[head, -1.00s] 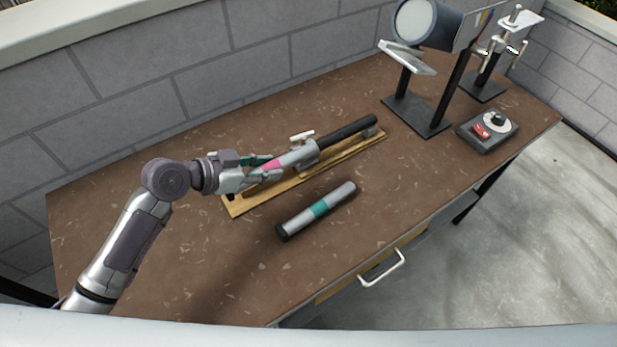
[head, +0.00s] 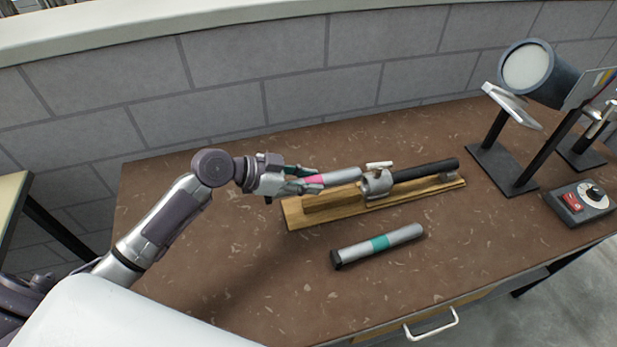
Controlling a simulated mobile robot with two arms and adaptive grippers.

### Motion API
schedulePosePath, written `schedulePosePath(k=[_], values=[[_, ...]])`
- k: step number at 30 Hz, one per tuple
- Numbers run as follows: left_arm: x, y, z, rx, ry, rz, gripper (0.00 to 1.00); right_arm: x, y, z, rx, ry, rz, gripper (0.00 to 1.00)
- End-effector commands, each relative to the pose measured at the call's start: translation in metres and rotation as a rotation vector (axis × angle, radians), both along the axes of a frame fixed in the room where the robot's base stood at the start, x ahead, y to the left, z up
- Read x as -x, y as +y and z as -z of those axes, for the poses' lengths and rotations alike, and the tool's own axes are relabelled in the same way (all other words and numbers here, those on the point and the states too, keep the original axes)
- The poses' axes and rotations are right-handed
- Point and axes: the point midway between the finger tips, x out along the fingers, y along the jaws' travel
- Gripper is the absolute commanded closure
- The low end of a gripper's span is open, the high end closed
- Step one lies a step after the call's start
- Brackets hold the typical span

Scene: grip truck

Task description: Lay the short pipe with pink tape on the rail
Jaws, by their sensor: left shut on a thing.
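The short pipe (head: 343,175) is silver with a band of pink tape near its left part. My left gripper (head: 306,182) is shut on it near the pink tape, and its fingers hide the pipe's left end. The pipe lies along and over the left half of the wooden rail (head: 310,216). Its right end is close to the metal clamp (head: 376,184) on the rail; I cannot tell whether it touches the clamp or rests on the rail. A black rod (head: 425,170) lies along the rail to the right of the clamp. My right gripper is not in view.
A second silver pipe with green tape (head: 378,244) lies on the brown table (head: 230,280) in front of the rail. A lamp-like device (head: 528,67) on stands and a control box (head: 582,203) are on the right. A block wall runs behind.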

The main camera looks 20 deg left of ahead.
Motion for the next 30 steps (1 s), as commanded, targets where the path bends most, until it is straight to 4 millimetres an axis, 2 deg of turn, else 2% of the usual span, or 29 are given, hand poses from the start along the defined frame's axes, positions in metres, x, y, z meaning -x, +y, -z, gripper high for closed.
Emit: schedulePosePath(k=[1,3,10,30], values=[[0.0,0.0,0.009,0.002,-0.001,-0.001,1.0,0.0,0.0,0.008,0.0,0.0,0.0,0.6],[0.0,0.0,0.003,0.001,-0.002,0.0,1.0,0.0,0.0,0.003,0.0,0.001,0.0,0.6],[0.0,0.0,0.004,0.0,-0.002,0.0,1.0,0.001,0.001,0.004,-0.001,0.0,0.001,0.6],[0.0,0.0,0.028,0.001,-0.001,-0.001,1.0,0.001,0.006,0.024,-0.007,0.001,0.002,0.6]])
